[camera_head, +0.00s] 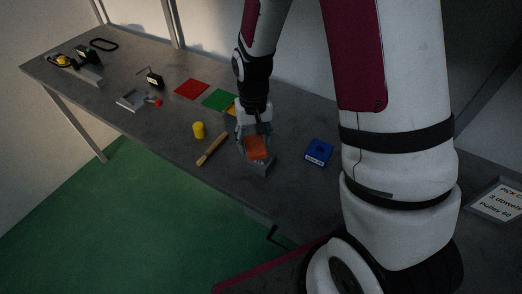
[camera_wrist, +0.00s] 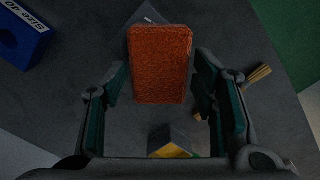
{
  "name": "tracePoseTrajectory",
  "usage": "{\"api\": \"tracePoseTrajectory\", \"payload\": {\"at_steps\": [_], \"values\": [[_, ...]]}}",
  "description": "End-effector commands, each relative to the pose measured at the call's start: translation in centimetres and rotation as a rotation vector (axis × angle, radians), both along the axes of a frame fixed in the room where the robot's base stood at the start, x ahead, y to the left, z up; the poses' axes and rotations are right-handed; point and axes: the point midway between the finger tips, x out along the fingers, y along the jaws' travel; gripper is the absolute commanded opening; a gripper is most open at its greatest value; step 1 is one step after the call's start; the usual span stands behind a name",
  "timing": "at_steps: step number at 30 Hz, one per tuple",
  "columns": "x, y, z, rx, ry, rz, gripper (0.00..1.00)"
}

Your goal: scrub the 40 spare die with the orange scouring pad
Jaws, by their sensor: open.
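The orange scouring pad (camera_head: 257,148) rests on a grey block-like holder (camera_head: 262,168) near the front of the bench. My gripper (camera_head: 254,138) is over the pad, pointing down. In the wrist view the pad (camera_wrist: 160,62) shows between the two open fingers (camera_wrist: 162,88), with dark gaps on both sides. The fingers do not appear to touch it. The 40 spare die is a blue block (camera_head: 319,152) to the right of the pad; its white label reads "Size 40" in the wrist view (camera_wrist: 20,35).
A grey tray (camera_head: 132,99) is farther left. A framed sign (camera_head: 496,201) is at the right. Bench between pad and die is clear.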

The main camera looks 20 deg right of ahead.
Motion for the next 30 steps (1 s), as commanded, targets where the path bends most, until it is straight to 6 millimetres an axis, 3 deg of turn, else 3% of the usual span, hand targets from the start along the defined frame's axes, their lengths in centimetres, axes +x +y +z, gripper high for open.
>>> {"api": "tracePoseTrajectory", "payload": {"at_steps": [5, 10, 30], "values": [[0.0, 0.0, 0.0, 0.0, 0.0, 0.0, 0.51], [0.0, 0.0, 0.0, 0.0, 0.001, 0.0, 0.15], [-1.9, -1.4, 0.0, 0.0, 0.003, -0.002, 0.14]]}}
